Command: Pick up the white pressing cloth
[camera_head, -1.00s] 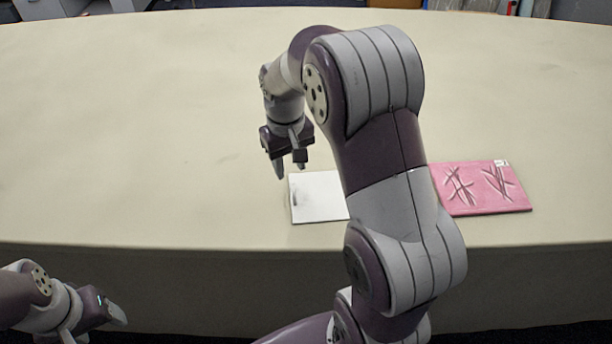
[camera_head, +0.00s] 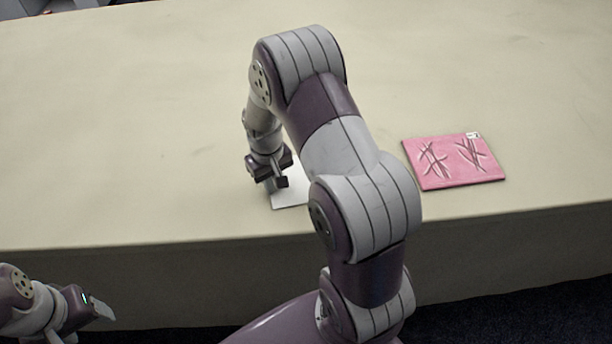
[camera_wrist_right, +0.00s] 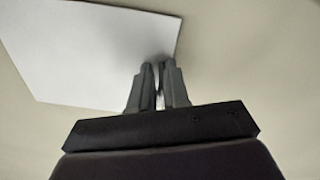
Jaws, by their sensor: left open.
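The white pressing cloth (camera_head: 290,196) lies near the front edge of the table, partly hidden behind my right arm in the head view. In the right wrist view the cloth (camera_wrist_right: 85,50) is a flat pale sheet at the upper left. My right gripper (camera_head: 274,187) is down at the cloth's left side. In the wrist view its fingers (camera_wrist_right: 158,66) are close together at the cloth's edge, with a thin light strip between them and a dark smudge at the tips. My left gripper (camera_head: 103,310) is open and empty, low in front of the table.
A pink mat (camera_head: 454,162) with dark and white streaks and a small white tag lies to the right of the cloth. The long beige table (camera_head: 130,130) is bare on the left and at the back. Its front edge is close to the cloth.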

